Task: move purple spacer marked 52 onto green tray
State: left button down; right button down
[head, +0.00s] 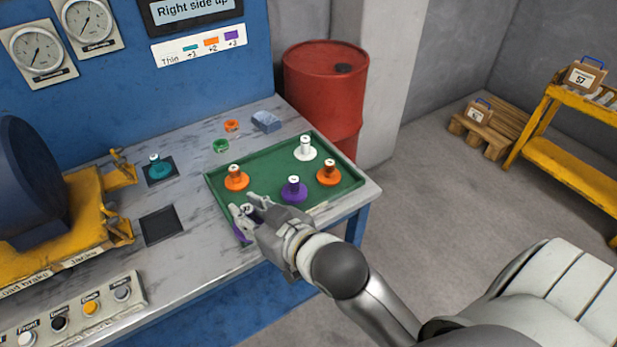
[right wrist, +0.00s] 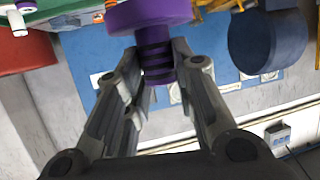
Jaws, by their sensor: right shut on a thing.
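My right gripper (head: 249,211) is shut on a purple spacer (head: 240,236) by the front left corner of the green tray (head: 343,188). In the head view the fingers hide most of this spacer. The right wrist view shows its wide purple flange (right wrist: 150,14) and dark-ringed stem between my fingertips (right wrist: 160,66). I cannot read a number on it. A second purple spacer (head: 293,190) stands upright on the tray, with two orange spacers (head: 236,179) (head: 328,173) and a white one (head: 305,149). My left gripper is not in view.
Left of the tray, a teal spacer (head: 159,168) stands on a dark square pad; another dark pad (head: 161,225) is empty. Green (head: 221,146) and orange (head: 232,126) rings and a grey-blue block (head: 266,121) lie behind. A red barrel (head: 323,85) stands beyond the table.

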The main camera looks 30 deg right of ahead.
jog(key=w+d+f, duration=0.1)
jog(key=w+f, duration=0.2)
jog(key=w, duration=0.1)
jog(key=w+d+f, duration=0.2)
jog(key=w+f, duration=0.1)
jog(key=w, duration=0.1)
jog(key=w+d+f+b, duration=0.1)
jog(key=w+d+f, duration=0.1)
jog(key=w+f, duration=0.2)
jog(key=shift+w+d, duration=0.15)
jog(key=shift+w, duration=0.3)
jog(key=shift+f, duration=1.45)
jog(key=shift+f, duration=0.1)
jog(key=c, duration=1.2)
grip_release()
jog(key=shift+f, duration=0.1)
jog(key=shift+r, duration=0.25)
jog(key=v, duration=1.2)
